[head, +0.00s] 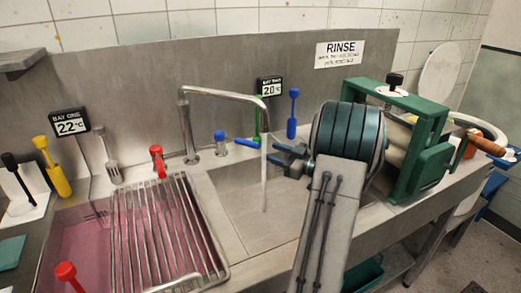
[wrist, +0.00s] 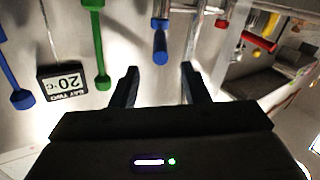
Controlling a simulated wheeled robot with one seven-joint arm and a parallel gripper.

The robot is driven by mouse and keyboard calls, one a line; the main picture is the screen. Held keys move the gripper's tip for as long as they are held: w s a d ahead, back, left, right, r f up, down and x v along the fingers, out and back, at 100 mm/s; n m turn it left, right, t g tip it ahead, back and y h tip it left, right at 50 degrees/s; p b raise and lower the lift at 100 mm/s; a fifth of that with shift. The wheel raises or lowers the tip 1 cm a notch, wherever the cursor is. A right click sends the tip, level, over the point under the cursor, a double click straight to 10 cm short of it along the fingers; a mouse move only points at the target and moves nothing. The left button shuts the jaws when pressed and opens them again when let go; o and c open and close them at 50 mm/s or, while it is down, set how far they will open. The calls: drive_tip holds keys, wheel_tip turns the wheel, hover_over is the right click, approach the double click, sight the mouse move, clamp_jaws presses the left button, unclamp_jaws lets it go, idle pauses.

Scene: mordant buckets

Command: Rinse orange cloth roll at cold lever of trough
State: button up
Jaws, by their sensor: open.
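My gripper (head: 283,155) is open and empty, just right of the running water (head: 264,180) under the spout (head: 225,92). The blue cold lever (head: 247,143) is on the trough's back ledge, close to the fingertips. In the wrist view the blue lever (wrist: 160,45) is straight ahead of the gap between my open fingers (wrist: 158,75), apart from them. The steel trough (head: 230,205) is below the stream. An orange piece (head: 468,146) shows at the far right, partly hidden behind the wringer; I cannot tell if it is the cloth roll.
A wire rack (head: 165,235) covers part of the pink bay at left. A red lever (head: 157,160), a blue paddle (head: 293,112) and the 20°C display (head: 270,87) line the back.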

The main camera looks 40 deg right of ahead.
drive_tip(key=v, duration=0.4)
drive_tip(key=shift+s+d, duration=0.15)
drive_tip(key=shift+s, duration=0.25)
